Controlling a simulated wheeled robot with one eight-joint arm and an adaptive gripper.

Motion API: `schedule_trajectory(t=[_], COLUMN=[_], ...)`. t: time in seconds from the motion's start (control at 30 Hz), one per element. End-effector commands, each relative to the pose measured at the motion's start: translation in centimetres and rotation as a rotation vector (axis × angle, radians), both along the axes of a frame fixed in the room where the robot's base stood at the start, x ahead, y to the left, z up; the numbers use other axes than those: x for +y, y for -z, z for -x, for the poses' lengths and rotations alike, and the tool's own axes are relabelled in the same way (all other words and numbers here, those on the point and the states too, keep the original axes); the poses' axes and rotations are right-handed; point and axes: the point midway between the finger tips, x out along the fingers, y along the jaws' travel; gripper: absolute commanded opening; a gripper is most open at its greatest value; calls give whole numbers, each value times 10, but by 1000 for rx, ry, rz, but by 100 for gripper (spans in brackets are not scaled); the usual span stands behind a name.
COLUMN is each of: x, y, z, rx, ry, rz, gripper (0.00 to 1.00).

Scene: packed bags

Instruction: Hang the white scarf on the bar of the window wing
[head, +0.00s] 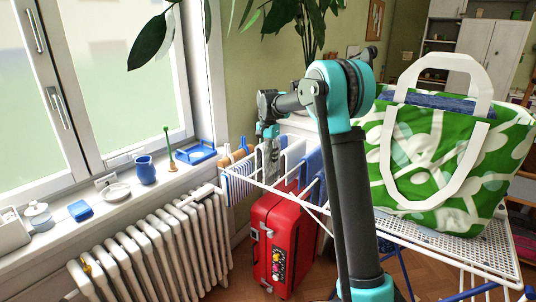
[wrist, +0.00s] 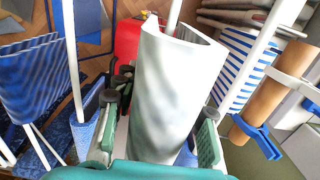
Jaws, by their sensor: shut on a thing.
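The white scarf (wrist: 175,85) fills the middle of the wrist view as a folded, draped sheet. A white rack bar (wrist: 174,14) meets its far end; whether the scarf rests on that bar is hidden. My gripper (wrist: 157,135) is shut on the scarf, one finger on each side. In the head view my gripper (head: 268,160) points down over the white drying rack's wing (head: 262,184) nearest the window. White cloth (head: 294,156) shows just right of it, but I cannot tell whether this is the scarf.
A blue-striped cloth (head: 239,186) hangs left of my gripper and a blue cloth (head: 312,168) to the right. A red suitcase (head: 283,240) stands below. A green bag (head: 445,160) sits on the rack. The radiator (head: 160,248) and windowsill (head: 120,195) are at left.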

Motion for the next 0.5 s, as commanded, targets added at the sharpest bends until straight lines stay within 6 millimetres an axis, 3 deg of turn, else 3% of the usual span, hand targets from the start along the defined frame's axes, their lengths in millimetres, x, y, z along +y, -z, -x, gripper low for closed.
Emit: schedule_trajectory(t=[0.5], x=[0], y=[37], z=[0], rx=[0], ry=[0], rz=[0], gripper=[8])
